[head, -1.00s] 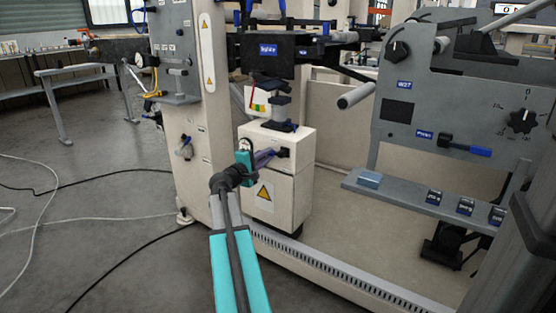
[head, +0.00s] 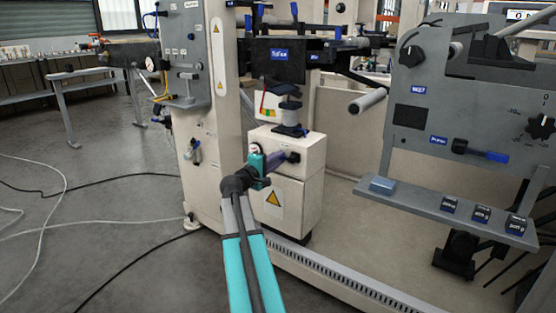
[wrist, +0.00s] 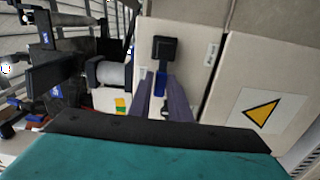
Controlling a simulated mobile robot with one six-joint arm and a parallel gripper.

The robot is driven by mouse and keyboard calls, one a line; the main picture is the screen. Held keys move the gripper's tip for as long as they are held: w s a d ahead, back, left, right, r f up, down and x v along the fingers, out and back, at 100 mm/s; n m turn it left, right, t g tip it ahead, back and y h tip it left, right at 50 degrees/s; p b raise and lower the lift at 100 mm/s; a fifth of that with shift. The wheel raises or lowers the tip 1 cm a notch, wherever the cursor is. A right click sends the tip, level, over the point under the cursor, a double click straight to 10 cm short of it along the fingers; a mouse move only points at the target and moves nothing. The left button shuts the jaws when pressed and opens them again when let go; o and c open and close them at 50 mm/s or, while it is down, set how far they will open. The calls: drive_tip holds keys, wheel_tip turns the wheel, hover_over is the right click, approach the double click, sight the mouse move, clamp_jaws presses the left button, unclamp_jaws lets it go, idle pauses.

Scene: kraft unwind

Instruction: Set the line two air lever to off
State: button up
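A lever with a black square base (wrist: 165,48) and a blue handle (wrist: 160,84) is on the cream cabinet face in the wrist view. Its black base also shows in the head view (head: 293,157). My gripper (wrist: 160,80) has its two purple fingers apart, with the blue handle between their tips. A gap shows at the left finger; I cannot tell whether the right finger touches the handle. In the head view my gripper (head: 280,158) is in front of the cream box and hides the handle. A small label (wrist: 211,54) beside the lever is unreadable.
A cream box (head: 312,150) carries a black and grey fitting (head: 290,112) on top. Another blue-handled lever (head: 484,154) is on the grey panel at right. A grey shelf (head: 420,203) juts out below it. Open floor lies at left, with loose cables.

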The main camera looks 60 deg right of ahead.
drive_tip(key=o, duration=0.3)
drive_tip(key=shift+s+r, duration=0.1)
drive_tip(key=shift+a, duration=0.2)
drive_tip(key=a+p, duration=0.4)
drive_tip(key=a, duration=0.9)
drive_tip(key=shift+w+a, duration=0.25)
drive_tip(key=shift+w, duration=0.05)
